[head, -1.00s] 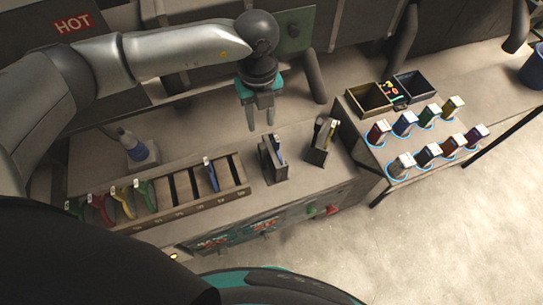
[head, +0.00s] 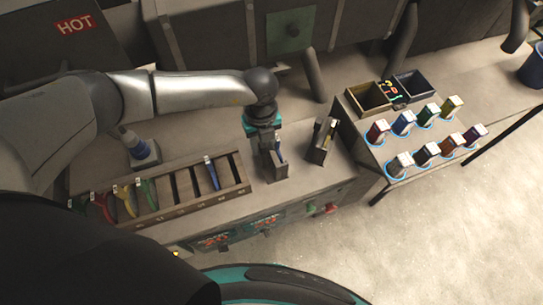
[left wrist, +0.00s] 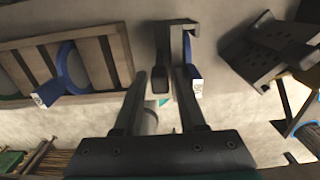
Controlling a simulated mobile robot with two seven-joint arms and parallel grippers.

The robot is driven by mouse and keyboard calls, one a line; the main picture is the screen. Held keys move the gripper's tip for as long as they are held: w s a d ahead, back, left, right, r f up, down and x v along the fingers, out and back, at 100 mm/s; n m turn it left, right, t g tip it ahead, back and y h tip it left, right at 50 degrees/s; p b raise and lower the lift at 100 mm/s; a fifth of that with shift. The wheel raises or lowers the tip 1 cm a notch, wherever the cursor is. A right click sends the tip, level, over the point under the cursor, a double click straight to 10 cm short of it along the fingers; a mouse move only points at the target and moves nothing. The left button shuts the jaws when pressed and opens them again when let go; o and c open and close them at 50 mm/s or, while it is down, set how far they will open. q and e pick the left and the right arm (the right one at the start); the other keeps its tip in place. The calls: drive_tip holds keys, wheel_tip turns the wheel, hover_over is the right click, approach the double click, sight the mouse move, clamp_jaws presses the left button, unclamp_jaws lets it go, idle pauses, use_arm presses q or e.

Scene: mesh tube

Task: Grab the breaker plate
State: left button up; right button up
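A dark stand (head: 276,174) on the bench holds a blue piece with a white tag (head: 280,151), partly hidden by my left gripper in the head view. I cannot tell for sure which piece is the breaker plate. My left gripper (head: 269,150) points down right at this stand. In the left wrist view my left gripper (left wrist: 161,78) has its fingers apart. The stand's dark upright (left wrist: 160,78) shows between the fingers, and the blue piece (left wrist: 194,82) shows beside the right-hand finger. My right gripper is not in view.
Several small boxes and two open bins (head: 368,99) are on the right.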

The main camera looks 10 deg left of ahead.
use_arm(q)
drive_tip(key=shift+c, duration=0.2)
drive_tip(key=c, duration=0.6)
drive_tip(key=shift+w, duration=0.1)
idle(0.8)
drive_tip(key=shift+w+r, duration=0.1)
drive_tip(key=shift+r, duration=0.1)
